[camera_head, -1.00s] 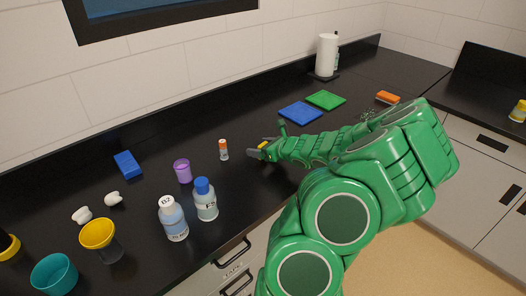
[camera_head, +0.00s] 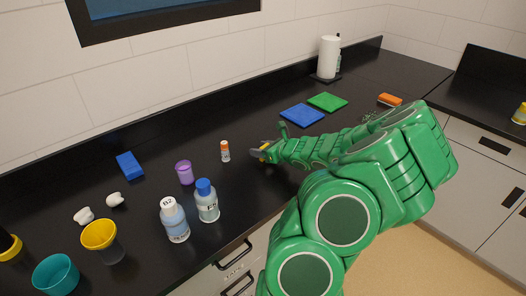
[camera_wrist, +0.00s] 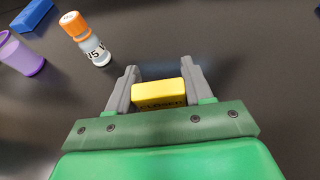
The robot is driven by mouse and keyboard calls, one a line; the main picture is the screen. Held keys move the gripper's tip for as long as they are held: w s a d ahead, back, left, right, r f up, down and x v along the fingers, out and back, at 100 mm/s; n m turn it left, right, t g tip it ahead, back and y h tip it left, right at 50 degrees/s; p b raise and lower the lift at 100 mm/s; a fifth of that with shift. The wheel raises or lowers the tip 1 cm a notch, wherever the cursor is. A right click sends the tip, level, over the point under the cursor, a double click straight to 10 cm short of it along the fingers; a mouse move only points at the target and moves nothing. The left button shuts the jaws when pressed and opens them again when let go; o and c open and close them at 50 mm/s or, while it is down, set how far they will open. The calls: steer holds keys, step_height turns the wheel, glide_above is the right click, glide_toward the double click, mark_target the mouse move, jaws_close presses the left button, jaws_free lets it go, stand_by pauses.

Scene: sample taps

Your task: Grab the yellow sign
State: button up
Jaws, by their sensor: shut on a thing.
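The yellow sign (camera_wrist: 158,94) is a small yellow block with dark lettering on its near face. In the wrist view it sits between the two grey fingers of my gripper (camera_wrist: 157,84), which is shut on it. In the head view my gripper (camera_head: 262,152) is low over the black counter, with a bit of yellow showing at its fingers. I cannot tell whether the sign touches the counter.
An orange-capped vial (camera_head: 225,151) stands just left of my gripper. A purple cup (camera_head: 184,172), bottles (camera_head: 207,201) and a blue block (camera_head: 129,165) are farther left. Blue (camera_head: 302,115) and green (camera_head: 327,101) pads lie behind. The black counter (camera_head: 240,125) is clear behind the vial.

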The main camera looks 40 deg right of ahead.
steer(key=shift+r, duration=0.4)
steer(key=r, duration=0.3)
steer(key=shift+s+a, duration=0.15)
steer(key=shift+s, duration=0.15)
steer(key=s+a+r, duration=0.7)
steer(key=s+r, duration=0.2)
steer(key=s, duration=0.2)
steer(key=shift+a, duration=0.3)
